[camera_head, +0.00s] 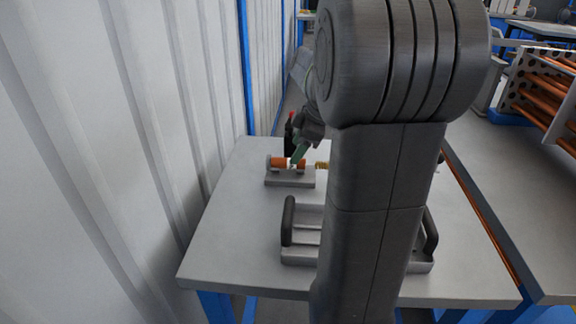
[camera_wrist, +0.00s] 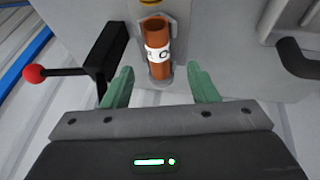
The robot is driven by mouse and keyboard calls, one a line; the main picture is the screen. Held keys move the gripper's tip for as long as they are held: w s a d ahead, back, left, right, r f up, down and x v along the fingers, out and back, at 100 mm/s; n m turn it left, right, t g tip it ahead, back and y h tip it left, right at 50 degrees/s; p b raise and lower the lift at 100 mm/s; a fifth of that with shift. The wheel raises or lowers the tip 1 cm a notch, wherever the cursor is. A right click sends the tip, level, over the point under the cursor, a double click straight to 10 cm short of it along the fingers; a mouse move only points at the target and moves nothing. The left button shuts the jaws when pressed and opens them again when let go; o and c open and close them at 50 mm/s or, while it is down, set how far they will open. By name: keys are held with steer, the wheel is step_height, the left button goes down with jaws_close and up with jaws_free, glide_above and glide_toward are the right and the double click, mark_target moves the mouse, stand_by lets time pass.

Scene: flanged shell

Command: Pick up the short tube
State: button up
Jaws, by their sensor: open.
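The short tube (camera_wrist: 157,48) is orange-brown with a white label band. My arm hides much of the table there.
A black bracket with a red-knobbed lever (camera_wrist: 34,73) stands just left of the tube. A grey tray (camera_head: 300,252) with dark handles sits nearer on the table (camera_head: 225,245). A corrugated wall (camera_head: 130,130) runs along the left. A rack of copper tubes (camera_head: 545,90) stands at right.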

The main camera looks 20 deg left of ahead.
steer(key=shift+b+x, duration=0.75)
steer(key=shift+x, duration=2)
steer(key=shift+w+d, duration=0.1)
steer(key=shift+d, duration=0.1)
jaws_close()
